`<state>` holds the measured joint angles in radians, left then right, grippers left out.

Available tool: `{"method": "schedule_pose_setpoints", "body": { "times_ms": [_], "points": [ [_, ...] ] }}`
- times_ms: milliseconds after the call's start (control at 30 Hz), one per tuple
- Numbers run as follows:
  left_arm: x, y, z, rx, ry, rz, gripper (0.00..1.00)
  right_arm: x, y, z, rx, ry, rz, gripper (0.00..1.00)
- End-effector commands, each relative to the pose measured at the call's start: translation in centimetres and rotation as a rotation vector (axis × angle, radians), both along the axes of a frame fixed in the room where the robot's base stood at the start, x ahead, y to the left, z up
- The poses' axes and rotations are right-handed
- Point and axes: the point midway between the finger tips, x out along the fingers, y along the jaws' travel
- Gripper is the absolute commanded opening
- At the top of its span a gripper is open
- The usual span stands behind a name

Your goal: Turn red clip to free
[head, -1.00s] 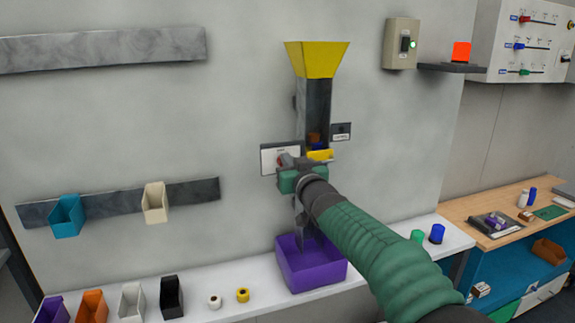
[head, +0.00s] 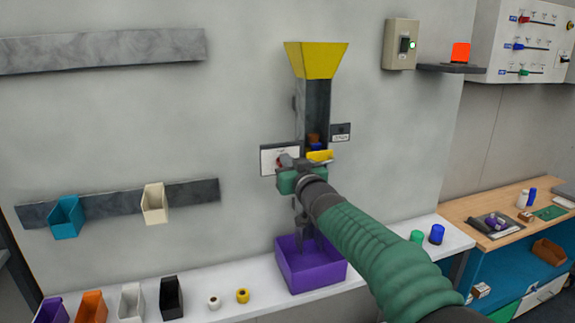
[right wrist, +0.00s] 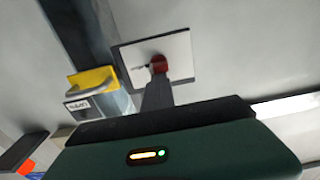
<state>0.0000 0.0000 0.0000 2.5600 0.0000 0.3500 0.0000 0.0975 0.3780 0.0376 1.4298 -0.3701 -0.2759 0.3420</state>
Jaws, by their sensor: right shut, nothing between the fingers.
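The red clip (right wrist: 159,64) sits on a square white plate (right wrist: 184,50) on the wall in the right wrist view. In the head view the plate (head: 268,158) is partly covered by my right gripper (head: 284,161), and the clip cannot be told apart there. My right gripper is shut and empty. Its dark finger (right wrist: 157,95) reaches up to the clip in the wrist view; whether it touches is unclear. My left gripper is not in view.
A yellow hopper (head: 317,60) tops a grey chute (head: 315,102) with a yellow lip (head: 320,156) beside the plate. A purple bin (head: 311,270) stands below on the white shelf (head: 210,303).

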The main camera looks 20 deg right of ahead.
Motion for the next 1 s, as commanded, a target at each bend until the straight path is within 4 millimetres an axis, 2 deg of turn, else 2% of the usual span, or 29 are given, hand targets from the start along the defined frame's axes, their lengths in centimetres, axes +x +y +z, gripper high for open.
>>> {"method": "schedule_pose_setpoints", "body": {
  "times_ms": [33,233,1000],
  "points": [
    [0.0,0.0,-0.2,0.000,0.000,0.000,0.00,0.1,0.4,-1.1,-0.001,0.018,0.005,0.20],
    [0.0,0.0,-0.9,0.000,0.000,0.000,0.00,-1.1,0.1,-1.1,0.000,0.016,0.002,0.46],
    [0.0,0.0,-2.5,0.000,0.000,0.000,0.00,-7.8,-0.2,-0.1,0.000,0.000,-0.001,0.46]
  ]
}}
